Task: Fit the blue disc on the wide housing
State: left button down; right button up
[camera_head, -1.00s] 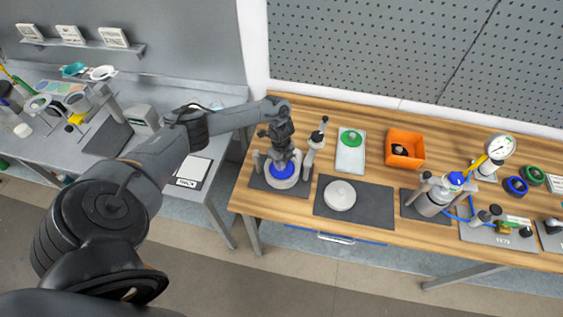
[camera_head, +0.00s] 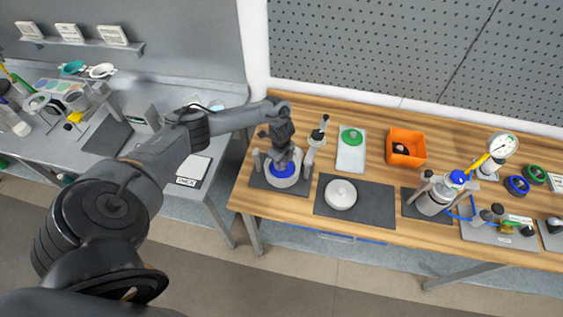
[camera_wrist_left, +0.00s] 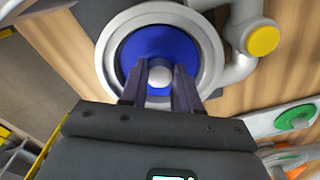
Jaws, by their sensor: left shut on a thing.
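The blue disc (camera_head: 283,169) lies inside the rim of the wide grey housing (camera_head: 283,181) at the left end of the wooden bench. In the left wrist view the blue disc (camera_wrist_left: 158,47) sits within the round housing rim (camera_wrist_left: 112,62), with a grey ring around it. My left gripper (camera_head: 287,160) is above the disc; in its wrist view the fingers (camera_wrist_left: 159,82) are shut on the disc's pale central knob (camera_wrist_left: 159,76). Whether the disc is fully seated I cannot tell. My right gripper is not in view.
A white round lid (camera_head: 340,194) lies on a dark mat to the right. A green disc (camera_head: 351,137) on a white board and an orange bin (camera_head: 405,147) stand behind it. A pipe with a yellow cap (camera_wrist_left: 263,40) rises beside the housing.

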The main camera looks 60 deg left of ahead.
pick_arm(q)
jog(key=shift+f, duration=0.1)
dwell(0.7)
jog(key=c, duration=0.7)
grip_release()
jog(key=shift+c, duration=0.2)
notch_tip(320, 180, up, 11)
